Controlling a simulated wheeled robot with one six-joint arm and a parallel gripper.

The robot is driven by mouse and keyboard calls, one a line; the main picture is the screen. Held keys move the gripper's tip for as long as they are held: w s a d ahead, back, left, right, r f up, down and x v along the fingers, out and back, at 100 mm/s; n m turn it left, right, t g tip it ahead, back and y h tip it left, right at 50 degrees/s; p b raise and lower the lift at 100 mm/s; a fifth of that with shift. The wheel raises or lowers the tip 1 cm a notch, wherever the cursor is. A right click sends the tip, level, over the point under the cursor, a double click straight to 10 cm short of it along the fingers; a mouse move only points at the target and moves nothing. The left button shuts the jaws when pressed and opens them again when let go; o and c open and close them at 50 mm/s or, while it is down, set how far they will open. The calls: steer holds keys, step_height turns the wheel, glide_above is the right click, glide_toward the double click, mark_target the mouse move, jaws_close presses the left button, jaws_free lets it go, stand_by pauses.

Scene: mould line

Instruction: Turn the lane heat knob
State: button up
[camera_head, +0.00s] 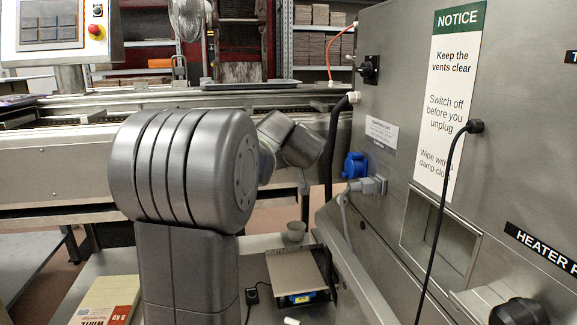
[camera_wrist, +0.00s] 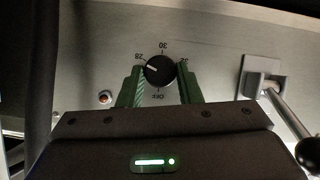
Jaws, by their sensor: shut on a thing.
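The lane heat knob (camera_wrist: 160,70) is a round black dial with a white pointer line on a metal panel in the wrist view. Marks 28, 30 and OFF are printed around it; another mark at the right is partly covered by a finger. The pointer line lies to the left, a little below the 28. My gripper (camera_wrist: 160,76) has its two green fingers on either side of the knob, shut on it. In the head view my arm shows, but the gripper and this knob are not clearly visible.
A lever with a black ball end (camera_wrist: 285,115) sticks out right of the knob. A small red-lit indicator (camera_wrist: 105,97) is at the left. In the head view, a metal cabinet (camera_head: 400,130) with a notice, blue socket (camera_head: 355,165) and hanging black cable (camera_head: 440,210) fills the right.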

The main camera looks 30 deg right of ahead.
steer(key=shift+f+m+y, duration=0.25)
steer(key=shift+m+y, duration=0.15)
stand_by(0.3)
steer(key=o, duration=1)
steer(key=shift+s+r, duration=0.1)
steer(key=shift+c, duration=0.2)
steer(key=shift+r, duration=0.1)
steer(key=p+v, duration=0.1)
steer(key=v, duration=1.2)
steer(key=shift+s+r+p, duration=0.15)
steer(key=shift+s+p, duration=0.15)
steer(key=shift+p, duration=0.1)
steer(key=shift+w, duration=0.1)
